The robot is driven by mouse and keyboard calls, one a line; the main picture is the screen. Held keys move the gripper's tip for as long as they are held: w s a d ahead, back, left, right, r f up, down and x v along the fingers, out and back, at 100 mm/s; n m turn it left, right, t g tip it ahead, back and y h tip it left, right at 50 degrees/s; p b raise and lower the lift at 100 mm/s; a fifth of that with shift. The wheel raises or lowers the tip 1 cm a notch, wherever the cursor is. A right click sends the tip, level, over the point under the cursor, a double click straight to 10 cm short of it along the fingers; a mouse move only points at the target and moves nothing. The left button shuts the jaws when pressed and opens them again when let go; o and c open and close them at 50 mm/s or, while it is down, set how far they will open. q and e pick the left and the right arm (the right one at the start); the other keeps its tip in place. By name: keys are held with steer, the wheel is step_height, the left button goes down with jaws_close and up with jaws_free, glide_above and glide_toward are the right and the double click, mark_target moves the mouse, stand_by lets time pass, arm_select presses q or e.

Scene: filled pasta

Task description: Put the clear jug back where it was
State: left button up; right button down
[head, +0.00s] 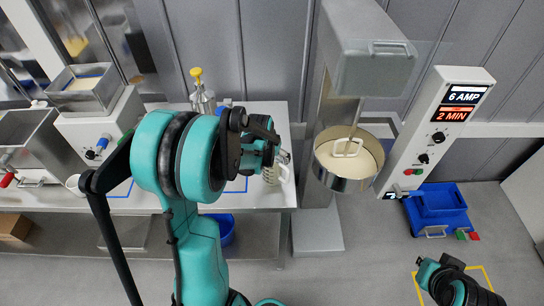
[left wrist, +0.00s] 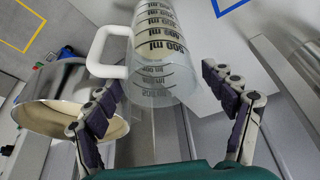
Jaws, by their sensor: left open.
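The clear jug (left wrist: 160,55) shows large in the left wrist view, with black ml marks and a white handle on its left. It appears to stand on the table. My left gripper (left wrist: 162,92) is open, its dark-padded fingers apart on either side of the jug's near end. I see no finger closed on it. In the head view my left gripper (head: 280,158) is over the table's right end and my arm hides most of the jug (head: 271,174). Blue tape (left wrist: 228,5) marks the table beside it.
A mixer bowl (head: 325,172) with pale contents hangs right of the table (head: 285,195), beside a control panel (head: 435,125). A yellow-topped bottle (head: 201,98) stands at the table's back. Hoppers (head: 85,92) are at the left. A blue bin (head: 437,210) is on the floor.

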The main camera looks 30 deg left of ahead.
arm_select(q)
steer(key=a+p+v, duration=0.1)
steer(key=p+v, duration=0.1)
steer(key=v, duration=0.9)
steer(key=s+d+r+m+t, duration=0.1)
steer(key=s+d+r, duration=0.1)
steer(key=s+d, duration=0.5)
steer(key=s+d+r+t, duration=0.1)
steer(key=s+d+r, duration=0.1)
steer(key=s+d, duration=0.5)
steer(key=shift+s+d+r+m+t+h, duration=0.2)
steer(key=shift+d+r+m+t+h, duration=0.15)
steer(key=shift+d, duration=0.55)
steer(key=shift+f, duration=0.15)
step_height(320, 180, down, 15)
steer(key=b, duration=1.5)
steer(key=shift+f, duration=0.2)
